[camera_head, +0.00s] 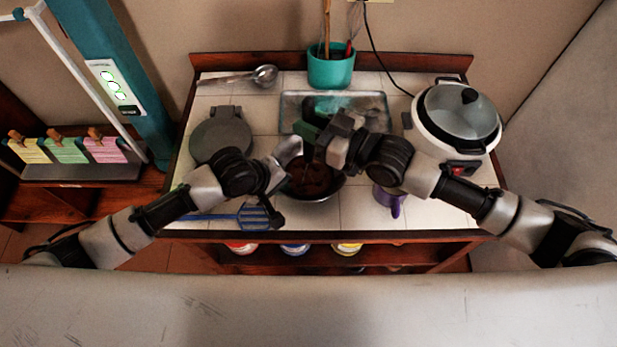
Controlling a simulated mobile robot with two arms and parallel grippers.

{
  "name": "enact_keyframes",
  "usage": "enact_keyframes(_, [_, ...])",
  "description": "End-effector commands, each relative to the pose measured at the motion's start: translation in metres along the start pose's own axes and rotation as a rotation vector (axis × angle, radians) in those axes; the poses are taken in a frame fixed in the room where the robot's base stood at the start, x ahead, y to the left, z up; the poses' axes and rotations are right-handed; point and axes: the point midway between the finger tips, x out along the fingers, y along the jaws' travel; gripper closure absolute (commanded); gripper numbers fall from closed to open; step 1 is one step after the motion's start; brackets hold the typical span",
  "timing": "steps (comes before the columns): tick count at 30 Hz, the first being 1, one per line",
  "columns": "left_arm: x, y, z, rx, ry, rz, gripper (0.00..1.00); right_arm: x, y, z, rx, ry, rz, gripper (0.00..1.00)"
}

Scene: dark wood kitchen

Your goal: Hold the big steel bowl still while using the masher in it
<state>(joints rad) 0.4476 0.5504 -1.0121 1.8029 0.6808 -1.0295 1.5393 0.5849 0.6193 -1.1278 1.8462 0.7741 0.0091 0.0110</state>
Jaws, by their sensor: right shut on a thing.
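The big steel bowl (322,198) stands near the front middle of the tiled top, with dark brown stuff inside. My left gripper (278,182) is at the bowl's left side; its fingers are too dark and small to tell whether they are open or touch the rim. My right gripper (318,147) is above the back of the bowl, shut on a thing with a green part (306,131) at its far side. This may be the masher's handle; the rest is hidden by the gripper and the bowl.
A blue slotted utensil (252,216) lies front left. A grey round appliance (221,136), ladle (264,76), teal crock (331,68), metal tray (290,112), lidded cooker (458,117) and purple mug (394,206) surround the bowl.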

Motion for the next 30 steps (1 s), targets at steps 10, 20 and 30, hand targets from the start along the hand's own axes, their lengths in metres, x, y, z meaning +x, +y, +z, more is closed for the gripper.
enact_keyframes(10, [0.000,0.000,0.000,0.000,0.000,-0.001,1.00,0.000,0.000,0.010,-0.001,0.000,0.001,1.00])
enact_keyframes(20, [0.000,0.000,0.000,0.001,-0.001,0.000,1.00,0.000,0.001,0.006,-0.001,-0.002,0.001,1.00])
enact_keyframes(30, [0.000,0.000,0.000,0.000,-0.001,-0.001,1.00,0.000,0.000,-0.019,-0.001,0.000,0.001,1.00])
